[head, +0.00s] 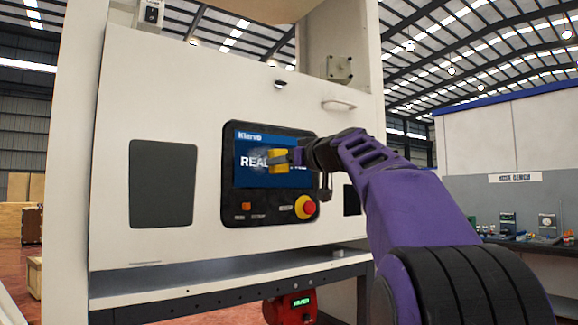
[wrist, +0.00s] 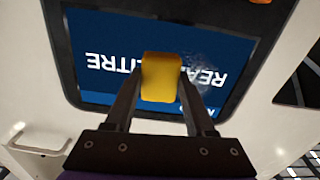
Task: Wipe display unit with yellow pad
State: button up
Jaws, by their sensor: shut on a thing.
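The display unit (head: 248,143) is a black panel on the white machine front, with a blue screen showing white lettering. In the wrist view its blue screen (wrist: 112,38) appears upside down, with a pale smudge over the letters right of the pad. My gripper (head: 290,158) is shut on the yellow pad (head: 279,161) and holds it in front of the screen's middle. In the wrist view the yellow pad (wrist: 161,77) sits between the two finger ends and hides part of the lettering. I cannot tell whether the pad touches the screen.
A red knob on a yellow base (head: 305,207) and an orange button (head: 246,206) are below the screen. A white handle (head: 339,105) sticks out at upper right. A dark panel (head: 162,183) is at left. A red device (head: 290,308) hangs underneath.

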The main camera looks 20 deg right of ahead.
aim_at(263, 159)
jog(key=shift+s+a+b, duration=0.3)
jog(key=shift+s+a, duration=0.05)
jog(key=shift+a, duration=0.8)
jog(key=shift+s+a+b, duration=0.3)
jog(key=shift+s+a, duration=0.1)
jog(key=shift+a, duration=0.8)
jog(key=shift+s+a+b, duration=0.3)
jog(key=shift+s+a, duration=0.05)
jog(key=shift+a, duration=0.9)
jog(key=shift+r, duration=0.45)
jog(key=shift+w+d, duration=0.25)
jog(key=shift+d, duration=0.75)
jog(key=shift+w+d, duration=0.2)
jog(key=shift+d, duration=0.75)
jog(key=w+d+p, duration=0.1)
jog(key=w+d, duration=0.1)
jog(key=d, duration=0.5)
jog(key=shift+w+p, duration=0.3)
jog(key=shift+a, duration=0.1)
